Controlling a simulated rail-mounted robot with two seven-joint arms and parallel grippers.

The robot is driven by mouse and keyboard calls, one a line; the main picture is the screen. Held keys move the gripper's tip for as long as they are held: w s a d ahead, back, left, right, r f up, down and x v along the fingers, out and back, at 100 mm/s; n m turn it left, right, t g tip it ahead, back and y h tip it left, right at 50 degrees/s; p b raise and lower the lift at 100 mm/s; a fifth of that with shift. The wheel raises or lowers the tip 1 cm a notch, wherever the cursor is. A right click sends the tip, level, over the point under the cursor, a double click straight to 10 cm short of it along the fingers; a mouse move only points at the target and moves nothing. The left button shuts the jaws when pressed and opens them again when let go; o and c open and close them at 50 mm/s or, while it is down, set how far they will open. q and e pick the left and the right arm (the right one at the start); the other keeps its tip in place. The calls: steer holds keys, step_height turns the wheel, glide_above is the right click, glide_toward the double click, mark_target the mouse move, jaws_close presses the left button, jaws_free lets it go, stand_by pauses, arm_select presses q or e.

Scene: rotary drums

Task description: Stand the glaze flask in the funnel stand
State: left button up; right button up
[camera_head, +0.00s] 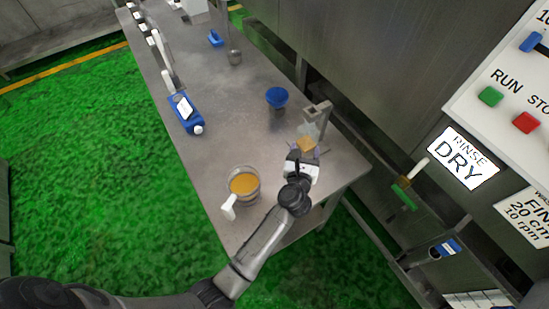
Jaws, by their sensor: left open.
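A small clear flask (307,144) with amber contents, which looks like the glaze flask, is near the right edge of the metal table. It appears upright. A grey stand (320,110) with an upright post and a top arm, likely the funnel stand, is right at the flask. I cannot tell whether the flask rests in it or just in front of it. My left gripper (302,157) is open, close to the near side of the flask, and its body hides the flask's lower part. My right gripper is not in view.
A clear jug (244,182) of orange liquid with a white handle stands left of my left gripper. A blue-topped cup (277,97) stands farther back. The middle of the metal table (225,125) is clear.

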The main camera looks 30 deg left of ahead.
arm_select(q)
steer(key=shift+s, duration=0.1)
steer(key=s+d+r+m+t+h, duration=0.2)
steer(key=s+r+m+t+h, duration=0.3)
steer(key=m, duration=0.7)
steer(key=s+d+f+m+g+h, duration=0.2)
steer(key=s+f+m+g+h, duration=0.25)
steer(key=s+m, duration=0.5)
steer(key=s+d+f+m+g+h, duration=0.25)
steer(key=s+m+g+h, duration=0.3)
steer(key=m, duration=0.65)
steer(key=s+a+f+m+g+y, duration=0.3)
steer(key=s+a+m+g+y, duration=0.1)
steer(key=s, duration=0.4)
steer(key=s+a+f+m+g+y, duration=0.3)
steer(key=s+a+m+y, duration=0.1)
steer(key=s+a, duration=0.3)
steer(key=s+y, duration=0.1)
steer(key=s, duration=0.1)
steer(key=shift+s+a+g, duration=0.25)
steer(key=shift+s+g, duration=0.05)
steer(key=shift+g, duration=0.1)
